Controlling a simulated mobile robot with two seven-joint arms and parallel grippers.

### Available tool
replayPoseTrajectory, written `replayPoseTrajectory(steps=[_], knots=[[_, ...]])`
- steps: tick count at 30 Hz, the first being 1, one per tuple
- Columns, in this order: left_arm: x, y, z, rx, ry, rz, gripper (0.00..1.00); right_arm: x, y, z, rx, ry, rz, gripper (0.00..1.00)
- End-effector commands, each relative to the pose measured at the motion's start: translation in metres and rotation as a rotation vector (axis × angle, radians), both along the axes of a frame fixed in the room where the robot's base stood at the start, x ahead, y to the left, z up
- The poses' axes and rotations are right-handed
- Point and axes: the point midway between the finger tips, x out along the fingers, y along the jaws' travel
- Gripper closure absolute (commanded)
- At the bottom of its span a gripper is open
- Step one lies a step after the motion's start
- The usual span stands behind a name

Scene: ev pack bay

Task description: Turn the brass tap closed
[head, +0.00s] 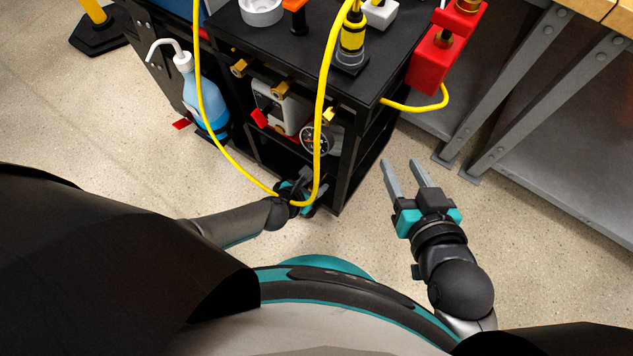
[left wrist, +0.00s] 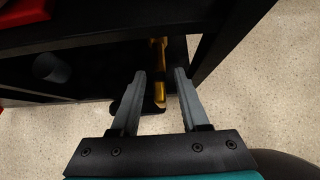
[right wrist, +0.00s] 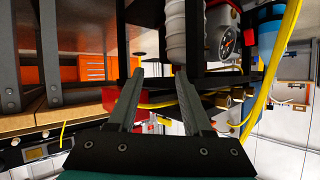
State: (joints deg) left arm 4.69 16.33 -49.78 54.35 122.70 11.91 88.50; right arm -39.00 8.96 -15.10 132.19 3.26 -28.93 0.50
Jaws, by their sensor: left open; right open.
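Two brass fittings, one at the left (head: 238,67) and one nearer the middle (head: 280,90), sit on the black cart's front edge in the head view. A red lever (head: 259,117) hangs below them; I cannot tell which fitting it belongs to. A small yellow piece (head: 328,115) shows above the pressure gauge (head: 315,138). My left gripper (head: 304,174) is low at the cart's front, below the gauge, partly behind the yellow hose. In the left wrist view its open fingers (left wrist: 158,88) have a yellow-brass bar (left wrist: 159,55) beyond them; its identity is unclear. My right gripper (head: 404,177) is open and empty, right of the cart.
A yellow hose (head: 318,130) loops down the cart's front. A blue bottle (head: 197,105) stands at the cart's left. A red box (head: 432,62) is on its right side. Grey bench legs (head: 505,85) stand at the right. Floor around my right gripper is clear.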

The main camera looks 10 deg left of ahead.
Motion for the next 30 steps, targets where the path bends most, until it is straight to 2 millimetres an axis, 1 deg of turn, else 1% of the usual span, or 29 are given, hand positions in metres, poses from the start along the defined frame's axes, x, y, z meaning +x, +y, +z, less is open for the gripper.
replayPoseTrajectory(steps=[3, 9, 21, 22, 23, 30], knots=[[0.004, -0.001, -0.004, -0.001, -0.001, 0.001, 0.55, 0.000, 0.006, 0.001, 0.031, -0.049, 0.003, 0.50], [0.007, -0.003, -0.007, -0.001, -0.001, 0.001, 0.55, 0.000, 0.011, 0.005, 0.067, -0.107, 0.004, 0.50], [0.008, -0.003, -0.008, 0.000, -0.001, 0.000, 0.55, 0.000, 0.013, 0.008, 0.079, -0.128, 0.004, 0.50], [0.008, -0.003, -0.008, 0.000, -0.001, 0.000, 0.56, 0.000, 0.013, 0.008, 0.079, -0.128, 0.004, 0.50], [0.008, -0.003, -0.008, 0.000, -0.001, 0.000, 0.59, 0.000, 0.013, 0.008, 0.079, -0.128, 0.004, 0.50], [0.008, -0.003, -0.008, 0.000, -0.001, 0.000, 0.86, 0.000, 0.013, 0.008, 0.079, -0.128, 0.003, 0.50]])
